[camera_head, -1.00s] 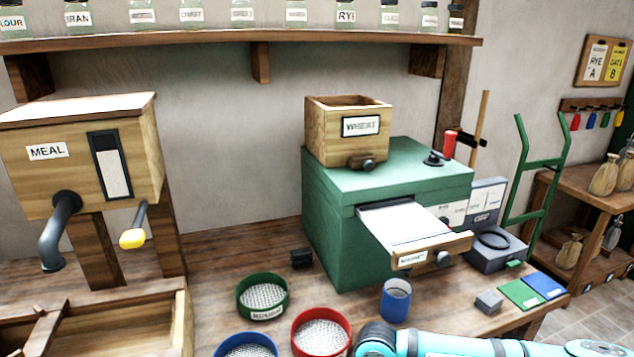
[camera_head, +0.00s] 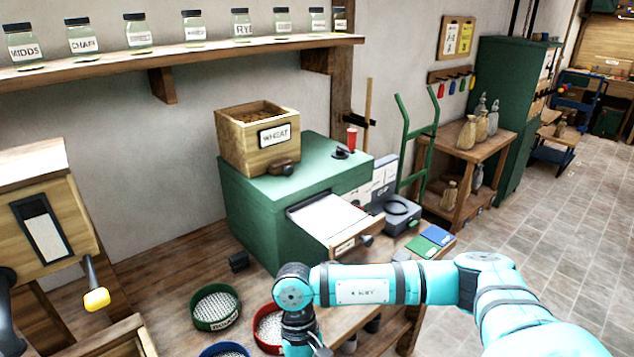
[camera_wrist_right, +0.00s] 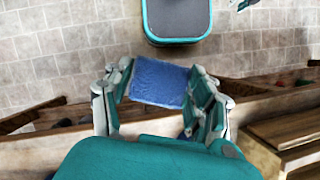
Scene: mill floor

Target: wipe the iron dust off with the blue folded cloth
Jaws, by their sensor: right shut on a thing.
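The blue folded cloth (camera_wrist_right: 160,82) is clamped between the two fingers of my right gripper (camera_wrist_right: 160,86) in the right wrist view. In the head view my right arm reaches over the bench front, and its gripper is mostly cut off at the bottom edge. The green machine (camera_head: 262,215) stands on the bench with its magnet drawer (camera_head: 345,246) pulled out. The drawer's pale plate (camera_head: 328,217) faces up, and I cannot make out iron dust on it. My left gripper is not in view.
A green sieve (camera_head: 216,322) and a red sieve (camera_head: 254,330) stand left of my right arm. A grey scale (camera_head: 402,222) and flat green (camera_head: 420,246) and blue (camera_head: 437,234) squares lie right of the drawer. A wheat box (camera_head: 235,150) sits on the machine.

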